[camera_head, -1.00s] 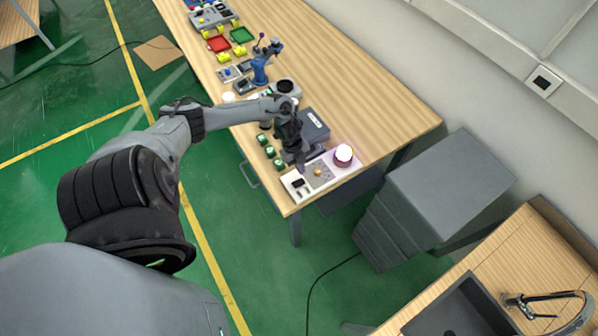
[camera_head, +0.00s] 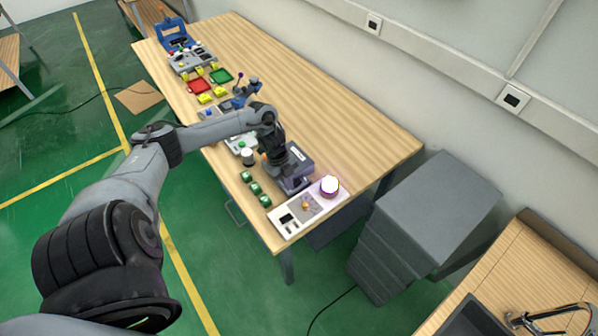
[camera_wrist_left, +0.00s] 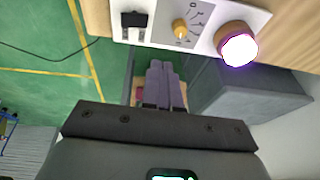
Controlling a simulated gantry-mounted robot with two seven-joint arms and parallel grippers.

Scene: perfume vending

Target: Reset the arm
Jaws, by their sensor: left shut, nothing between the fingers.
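My left arm reaches in from the left in the camera_head view. My left gripper (camera_head: 292,184) is above the table's near end, beside the white control panel (camera_head: 286,229). In the left wrist view its two pale purple fingers (camera_wrist_left: 165,80) lie together, shut and empty. The panel also shows there (camera_wrist_left: 195,37), beyond the fingertips, with a black switch (camera_wrist_left: 134,19), a yellow knob (camera_wrist_left: 180,28) and a glowing round button (camera_wrist_left: 237,46). The fingers look apart from these controls. The glowing button (camera_head: 330,186) shows pink-white in the head view. My right gripper is not in view.
The wooden table (camera_head: 370,140) is bare along its right side. Several green blocks (camera_head: 255,188) line its left edge. A grey cabinet (camera_head: 440,205) stands off the table's near end.

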